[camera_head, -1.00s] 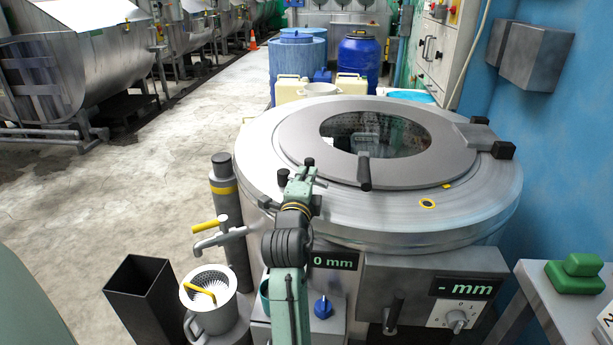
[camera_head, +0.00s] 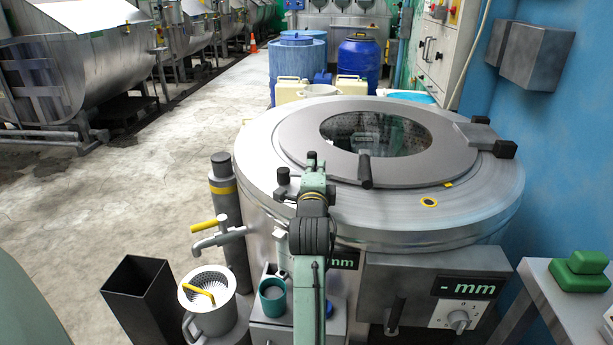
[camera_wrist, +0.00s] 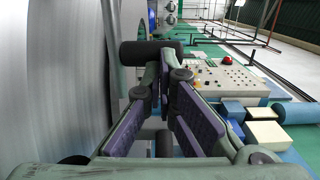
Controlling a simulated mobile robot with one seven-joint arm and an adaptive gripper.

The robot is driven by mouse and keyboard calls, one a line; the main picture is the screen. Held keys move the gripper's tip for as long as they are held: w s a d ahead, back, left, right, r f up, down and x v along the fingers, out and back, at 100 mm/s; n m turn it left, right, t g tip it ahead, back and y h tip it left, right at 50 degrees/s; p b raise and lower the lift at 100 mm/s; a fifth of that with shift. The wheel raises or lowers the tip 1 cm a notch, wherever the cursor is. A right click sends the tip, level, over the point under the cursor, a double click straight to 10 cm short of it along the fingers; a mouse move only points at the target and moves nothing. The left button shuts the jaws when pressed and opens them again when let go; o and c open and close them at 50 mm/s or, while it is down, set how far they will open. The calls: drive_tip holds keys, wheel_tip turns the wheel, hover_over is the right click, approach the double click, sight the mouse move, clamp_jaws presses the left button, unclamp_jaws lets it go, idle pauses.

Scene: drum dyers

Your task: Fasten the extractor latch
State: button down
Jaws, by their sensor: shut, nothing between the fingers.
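The extractor (camera_head: 470,205) is a round steel drum with a flat grey lid (camera_head: 300,135), which lies down on it. The lid has a round window and a black handle (camera_head: 365,172). A small dark knob (camera_head: 283,175) at the drum's left front rim looks like the latch; my arm partly hides this area. In the wrist view my gripper (camera_wrist: 165,62) is shut and empty beside the steel wall. A black cylinder (camera_wrist: 150,49), perhaps the latch handle, lies across just beyond the fingertips. I cannot tell whether they touch. The head view does not clearly show the fingers.
A grey post (camera_head: 222,195) with a yellow band and a yellow-handled tap (camera_head: 208,225) stand left of the drum. Below are a black bin (camera_head: 140,300), a grey jug (camera_head: 212,320) and a teal cup (camera_head: 272,297). A control box (camera_head: 435,290) juts from the front.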

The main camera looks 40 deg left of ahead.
drive_tip(key=shift+w+a+y, duration=0.1)
drive_tip(key=shift+w+y, duration=0.2)
drive_tip(key=shift+w, duration=0.35)
drive_tip(key=shift+w+r+n+g, duration=0.1)
drive_tip(key=shift+w+n+g, duration=0.3)
drive_tip(key=shift+w+a+n+g+y+p, duration=0.4)
drive_tip(key=shift+w+n+g+y, duration=0.15)
drive_tip(key=shift+y, duration=0.45)
drive_tip(key=shift+p+x, duration=0.35)
drive_tip(key=shift+x, duration=2.25)
drive_tip(key=shift+a, duration=0.15)
